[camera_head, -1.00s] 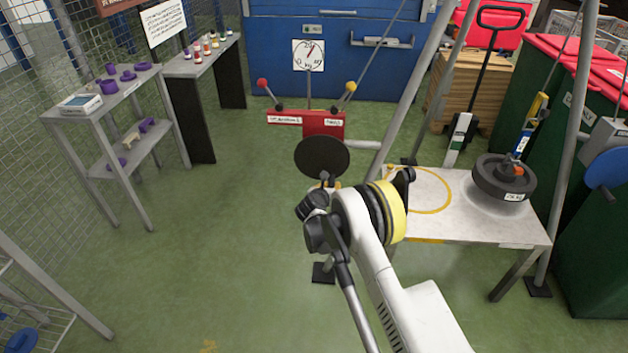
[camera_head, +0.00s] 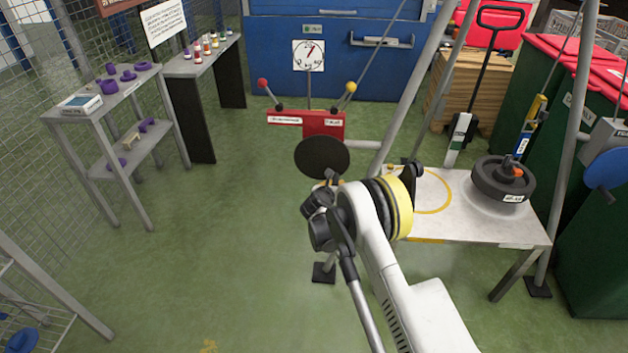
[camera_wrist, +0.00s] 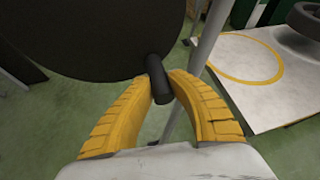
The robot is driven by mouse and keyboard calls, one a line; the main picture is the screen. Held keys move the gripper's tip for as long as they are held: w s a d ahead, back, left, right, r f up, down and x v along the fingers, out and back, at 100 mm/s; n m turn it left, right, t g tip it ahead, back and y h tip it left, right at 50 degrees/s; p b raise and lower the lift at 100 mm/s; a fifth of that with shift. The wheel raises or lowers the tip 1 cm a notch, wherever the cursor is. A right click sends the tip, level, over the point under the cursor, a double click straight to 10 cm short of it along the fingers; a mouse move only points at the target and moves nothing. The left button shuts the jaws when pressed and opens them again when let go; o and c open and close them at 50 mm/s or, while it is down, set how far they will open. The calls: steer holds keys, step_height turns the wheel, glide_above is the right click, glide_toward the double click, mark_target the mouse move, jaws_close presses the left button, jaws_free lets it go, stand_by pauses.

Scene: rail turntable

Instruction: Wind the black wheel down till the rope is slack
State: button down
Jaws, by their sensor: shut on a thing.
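The black wheel (camera_head: 322,156) is a round disc on the red control box's stand in the middle of the head view. It fills the upper left of the wrist view (camera_wrist: 80,35). Its short dark handle (camera_wrist: 157,72) sticks out towards me. My gripper (camera_wrist: 161,86) has its yellow fingers closed around this handle, at the wheel's lower edge. A thin rope (camera_head: 384,42) slants up behind the frame leg. A dark round weight (camera_head: 490,183) with an orange fitting rests on the grey table (camera_head: 470,228). A yellow and blue hanging link (camera_head: 535,112) is above it; I cannot tell rope tension.
The red box (camera_head: 310,124) has a red-knobbed and a yellow-knobbed lever. A dial (camera_head: 309,55) stands behind it. Grey frame legs (camera_head: 570,140) rise around the table. A blue crank (camera_head: 607,172) is at right. Shelves (camera_head: 110,115) stand left; the green floor between is clear.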

steer(key=shift+d+r, duration=0.15)
steer(key=shift+d, duration=0.3)
steer(key=shift+d+r, duration=0.5)
steer(key=c, duration=1)
jaws_free()
steer(key=shift+d, duration=0.1)
steer(key=shift+a, duration=0.2)
steer(key=s, duration=0.8)
steer(key=shift+a, duration=0.3)
